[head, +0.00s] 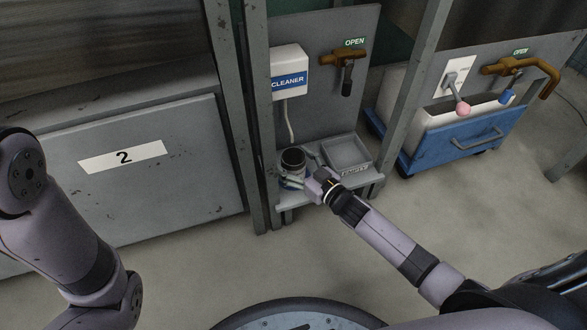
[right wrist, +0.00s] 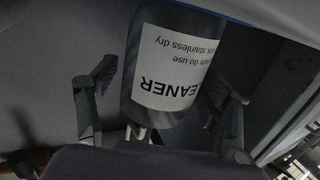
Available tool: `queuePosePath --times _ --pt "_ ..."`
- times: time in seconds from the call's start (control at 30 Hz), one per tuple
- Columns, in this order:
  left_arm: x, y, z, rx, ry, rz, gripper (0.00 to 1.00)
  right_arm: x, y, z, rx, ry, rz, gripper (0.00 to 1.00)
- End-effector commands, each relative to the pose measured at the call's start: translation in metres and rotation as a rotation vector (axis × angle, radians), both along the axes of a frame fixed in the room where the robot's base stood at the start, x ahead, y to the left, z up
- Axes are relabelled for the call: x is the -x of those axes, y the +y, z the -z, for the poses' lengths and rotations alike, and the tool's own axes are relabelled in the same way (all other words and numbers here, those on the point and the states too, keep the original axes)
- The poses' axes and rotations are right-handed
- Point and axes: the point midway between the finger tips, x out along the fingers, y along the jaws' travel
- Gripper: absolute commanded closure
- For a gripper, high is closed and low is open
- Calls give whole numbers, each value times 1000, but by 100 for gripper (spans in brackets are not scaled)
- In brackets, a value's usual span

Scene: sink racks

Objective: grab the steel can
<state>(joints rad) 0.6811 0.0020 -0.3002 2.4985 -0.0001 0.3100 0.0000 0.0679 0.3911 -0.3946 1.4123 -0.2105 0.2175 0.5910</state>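The steel can (head: 292,160), with a dark round top, stands at the left end of a small grey shelf. My right gripper (head: 309,178) reaches in from the lower right and is right beside it; its fingers are hard to make out there. In the right wrist view, a dark can with a white CLEANER label (right wrist: 172,75) appears upside down between the two spread fingers of the right gripper (right wrist: 165,105). A small gap shows at the left finger; contact at the right finger is unclear. My left arm shows at the left, its gripper out of view.
A square grey tray (head: 372,152) sits on the shelf right of the can. A white CLEANER dispenser (head: 289,72) with a hanging tube and a brown valve (head: 345,58) are on the panel behind. Metal posts (head: 262,110) stand close left. A blue cart (head: 450,145) is to the right.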

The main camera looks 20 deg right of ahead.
Motion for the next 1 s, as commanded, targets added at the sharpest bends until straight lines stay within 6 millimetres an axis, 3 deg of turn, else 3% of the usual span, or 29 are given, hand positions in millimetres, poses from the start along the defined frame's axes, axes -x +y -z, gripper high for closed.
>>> queuePosePath --times 0.7,1.0 --pt "0 0 0 -1 1 1 60 0 0 0 0 0 0 78" --pt "0 0 -1 0 0 1 60 0 0 -2 0 -1 0 79"
